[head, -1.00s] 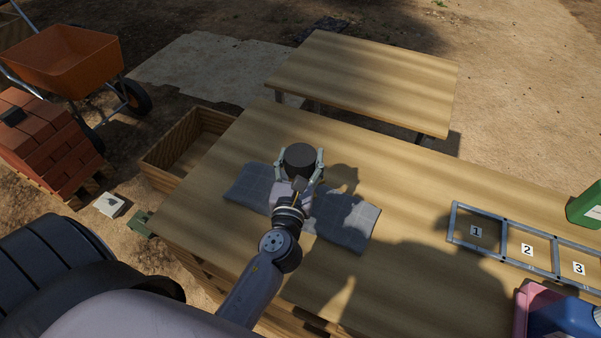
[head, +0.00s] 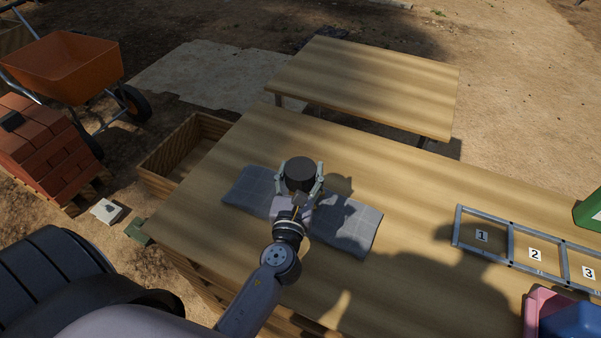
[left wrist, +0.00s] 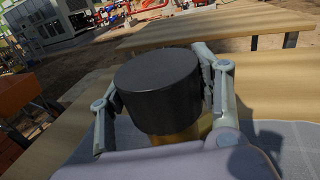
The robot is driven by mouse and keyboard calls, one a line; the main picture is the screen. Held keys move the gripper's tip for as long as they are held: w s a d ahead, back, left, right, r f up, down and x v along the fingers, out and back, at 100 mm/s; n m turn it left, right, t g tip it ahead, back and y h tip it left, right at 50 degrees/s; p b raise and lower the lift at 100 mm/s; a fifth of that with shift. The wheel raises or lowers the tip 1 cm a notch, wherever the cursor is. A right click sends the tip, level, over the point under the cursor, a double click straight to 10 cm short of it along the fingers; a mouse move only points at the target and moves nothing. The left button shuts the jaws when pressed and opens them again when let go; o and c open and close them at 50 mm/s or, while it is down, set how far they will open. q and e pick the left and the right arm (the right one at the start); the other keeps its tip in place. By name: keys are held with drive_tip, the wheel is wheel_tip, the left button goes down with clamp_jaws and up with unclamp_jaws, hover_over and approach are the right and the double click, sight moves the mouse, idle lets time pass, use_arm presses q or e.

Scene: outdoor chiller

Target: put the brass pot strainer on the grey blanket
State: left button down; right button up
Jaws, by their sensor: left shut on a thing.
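The strainer shows as a dark, round-topped cylinder (head: 300,173) in the head view. In the left wrist view its black top part (left wrist: 158,88) stands upright over a brass-coloured lower part (left wrist: 180,136). My left gripper (head: 300,181) is shut on it, with a finger on each side. The grey blanket (head: 346,222) lies flat on the wooden table, under and around my left gripper. The strainer is at or over the blanket's far edge; its underside is hidden, so I cannot tell whether it touches. My right gripper is not in view.
A numbered metal frame (head: 511,244) lies on the table (head: 420,200) at the right, near a green container (head: 590,212) and a pink bin (head: 541,306). A wooden crate (head: 165,160) stands beyond the left edge. Another table (head: 370,85) stands behind.

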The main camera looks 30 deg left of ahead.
use_arm(q)
drive_tip(key=c, duration=1)
unclamp_jaws()
drive_tip(key=shift+f, duration=0.45)
drive_tip(key=o, duration=0.4)
drive_tip(key=shift+w, duration=0.1)
drive_tip(key=shift+o, duration=0.5)
drive_tip(key=shift+r, duration=0.1)
